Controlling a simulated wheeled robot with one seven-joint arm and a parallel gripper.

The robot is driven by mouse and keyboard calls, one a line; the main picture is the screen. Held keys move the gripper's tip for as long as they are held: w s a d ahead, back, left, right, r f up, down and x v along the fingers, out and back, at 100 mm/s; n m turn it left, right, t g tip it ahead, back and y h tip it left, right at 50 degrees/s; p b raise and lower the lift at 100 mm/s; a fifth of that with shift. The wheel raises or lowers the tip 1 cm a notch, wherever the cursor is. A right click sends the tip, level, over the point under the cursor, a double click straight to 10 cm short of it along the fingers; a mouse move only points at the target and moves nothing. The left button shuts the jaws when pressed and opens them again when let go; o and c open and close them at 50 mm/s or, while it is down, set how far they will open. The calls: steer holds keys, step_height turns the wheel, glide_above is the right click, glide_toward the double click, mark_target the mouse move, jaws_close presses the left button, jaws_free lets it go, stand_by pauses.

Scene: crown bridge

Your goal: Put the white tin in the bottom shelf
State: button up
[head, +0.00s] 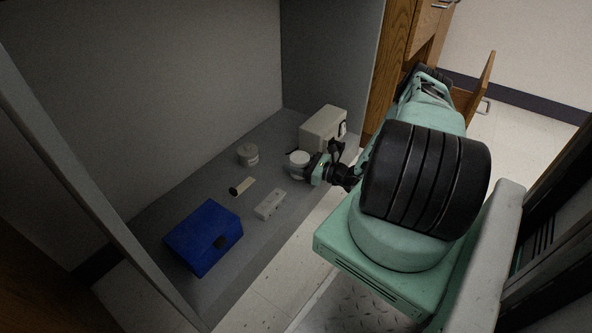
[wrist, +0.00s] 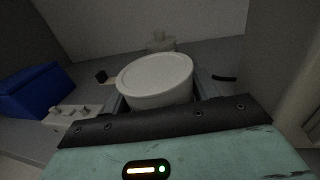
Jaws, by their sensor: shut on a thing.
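The white tin (head: 298,158) is round with a flat lid and sits at the end of my gripper (head: 314,171), low over the grey shelf floor (head: 222,264). In the wrist view the tin (wrist: 155,78) fills the space between the two fingers (wrist: 158,100), and my gripper is shut on it. The tin looks upright. I cannot tell whether its base touches the shelf floor. The arm enters the grey cabinet from the right.
A blue box (head: 204,238) lies at the front left. A pale box (head: 323,127) stands just behind the tin. A grey round container (head: 248,154), a small dark-ended stick (head: 242,186) and a whitish block (head: 270,204) lie on the shelf floor. A wooden drawer (head: 477,90) stands open outside.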

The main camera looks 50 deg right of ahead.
steer(key=shift+f, duration=0.7)
steer(key=shift+r, duration=0.15)
steer(key=o, duration=1.2)
steer(key=shift+f, duration=0.25)
steer(key=shift+c, duration=0.2)
